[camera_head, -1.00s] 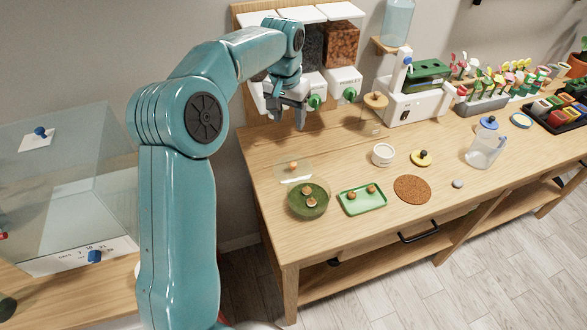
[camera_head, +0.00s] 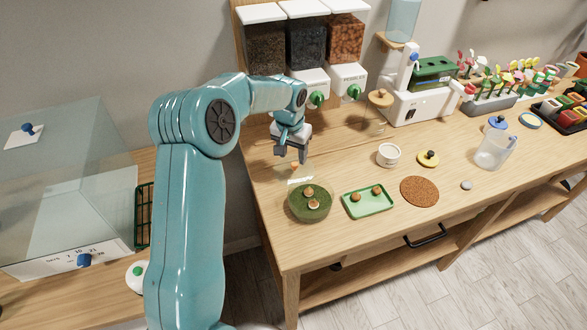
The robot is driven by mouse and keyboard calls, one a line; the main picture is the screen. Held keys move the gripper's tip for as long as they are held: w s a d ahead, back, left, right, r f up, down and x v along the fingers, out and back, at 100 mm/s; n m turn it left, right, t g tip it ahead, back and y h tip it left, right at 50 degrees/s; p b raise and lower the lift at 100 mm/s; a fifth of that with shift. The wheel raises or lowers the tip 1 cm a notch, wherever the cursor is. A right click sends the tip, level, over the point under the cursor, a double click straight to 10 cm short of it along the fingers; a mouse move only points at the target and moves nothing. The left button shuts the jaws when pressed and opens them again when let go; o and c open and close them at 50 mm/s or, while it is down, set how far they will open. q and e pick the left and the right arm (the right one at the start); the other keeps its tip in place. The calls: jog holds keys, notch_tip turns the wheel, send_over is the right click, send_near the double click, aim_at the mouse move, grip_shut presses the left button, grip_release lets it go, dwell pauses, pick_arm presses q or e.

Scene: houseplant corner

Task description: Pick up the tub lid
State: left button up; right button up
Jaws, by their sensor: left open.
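A clear, flat lid (camera_head: 301,180) with a small orange-brown knob (camera_head: 295,166) lies on the table, just behind a round tub of green moss (camera_head: 310,206). A round yellow lid (camera_head: 428,160) with a dark knob lies next to a small white tub (camera_head: 389,155). I cannot tell which of the two is the tub lid. My left gripper (camera_head: 290,155) points down with its fingers apart and empty, close above and behind the clear lid's knob. I cannot tell the exact gap. My right gripper is not in view.
A green tray (camera_head: 367,212) with brown pieces and a cork mat (camera_head: 420,191) lie to the right. Dispensers (camera_head: 306,50) stand behind my arm, with a wooden-topped jar (camera_head: 380,98) to their right. A clear jug (camera_head: 492,152) stands farther right. The front table strip is clear.

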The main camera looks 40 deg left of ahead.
aim_at(295, 163)
pick_arm(q)
jog(key=f, duration=0.1)
jog(key=w+f, duration=0.1)
jog(key=f, duration=0.1)
jog(key=f+p, duration=0.1)
jog(key=shift+w+a+f, duration=0.2)
jog(key=shift+w+a, duration=0.05)
jog(key=shift+f, duration=0.2)
jog(key=shift+s+r, duration=0.15)
jog(key=shift+s, duration=0.15)
jog(key=shift+w, duration=0.25)
grip_shut()
jog(key=shift+s, duration=0.15)
